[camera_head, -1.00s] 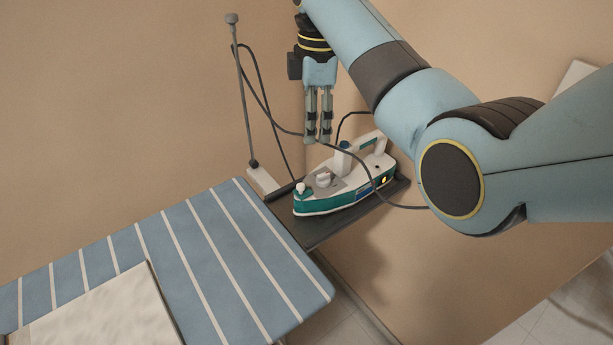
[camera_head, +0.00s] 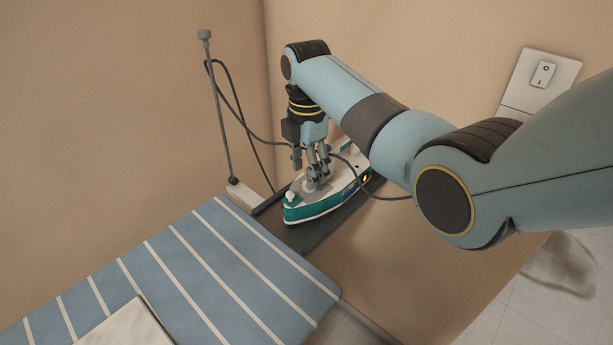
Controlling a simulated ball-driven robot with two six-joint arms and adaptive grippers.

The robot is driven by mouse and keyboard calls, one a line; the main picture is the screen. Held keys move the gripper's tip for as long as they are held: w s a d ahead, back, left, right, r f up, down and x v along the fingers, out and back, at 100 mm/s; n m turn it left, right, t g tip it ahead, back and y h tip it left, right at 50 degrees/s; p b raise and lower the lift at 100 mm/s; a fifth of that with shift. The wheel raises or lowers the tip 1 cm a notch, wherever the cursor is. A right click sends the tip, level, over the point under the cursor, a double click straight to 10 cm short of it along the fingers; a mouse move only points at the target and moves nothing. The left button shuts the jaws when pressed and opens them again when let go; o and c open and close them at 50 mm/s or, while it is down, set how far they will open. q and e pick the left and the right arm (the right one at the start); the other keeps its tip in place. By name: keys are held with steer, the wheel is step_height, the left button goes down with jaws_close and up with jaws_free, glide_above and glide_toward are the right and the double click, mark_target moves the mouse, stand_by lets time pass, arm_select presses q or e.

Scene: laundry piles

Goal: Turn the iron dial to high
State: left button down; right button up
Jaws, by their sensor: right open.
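The iron (camera_head: 318,210), white on top with a teal lower body, sits on a dark rest plate beyond the ironing board. A small orange light glows at its right end. My right gripper (camera_head: 317,178) points down over the iron's top with its fingers around or just above the dial. The fingers largely hide the dial, and I cannot tell whether they touch it. The jaws are open. My arm partly covers the iron's handle. My left gripper is out of view.
The blue-striped ironing board (camera_head: 215,265) fills the lower left, with a pale folded cloth (camera_head: 128,328) on it. A thin cord holder pole (camera_head: 219,110) stands behind, its dark cord looping to the iron. A wall switch (camera_head: 543,74) is at upper right.

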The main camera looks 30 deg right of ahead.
steer(key=shift+f, duration=1.4)
steer(key=shift+d, duration=0.1)
jaws_close()
